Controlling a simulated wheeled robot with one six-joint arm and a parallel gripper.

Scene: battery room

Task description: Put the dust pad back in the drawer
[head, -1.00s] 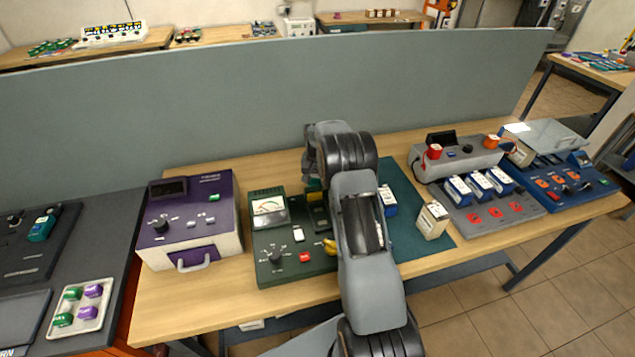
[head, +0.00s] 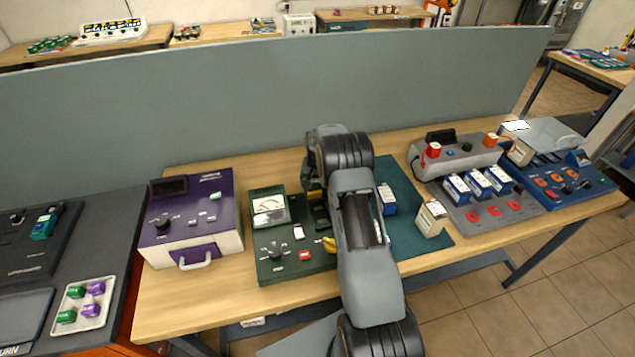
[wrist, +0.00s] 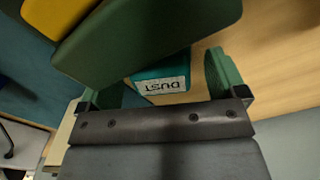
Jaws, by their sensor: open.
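The dust pad (wrist: 163,88) is a small teal block with a white label reading "DUST", upside down in the wrist view. It lies between the two green fingers of my gripper (wrist: 172,82), which is open; I see no clear contact. A dark green block (wrist: 150,35) covers part of the pad and the left finger. In the head view my arm hides the gripper's fingertips and the pad. The purple-and-white unit (head: 191,218) has a purple-fronted drawer (head: 194,256) with a pale handle, and it looks shut.
A green meter panel (head: 290,262) with a yellow part stands between the drawer unit and my arm. A white-and-tan block (head: 431,218) and a blue-and-white block (head: 387,198) are on the right. Bare wood (head: 190,300) lies before the drawer. A grey partition (head: 260,100) stands behind.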

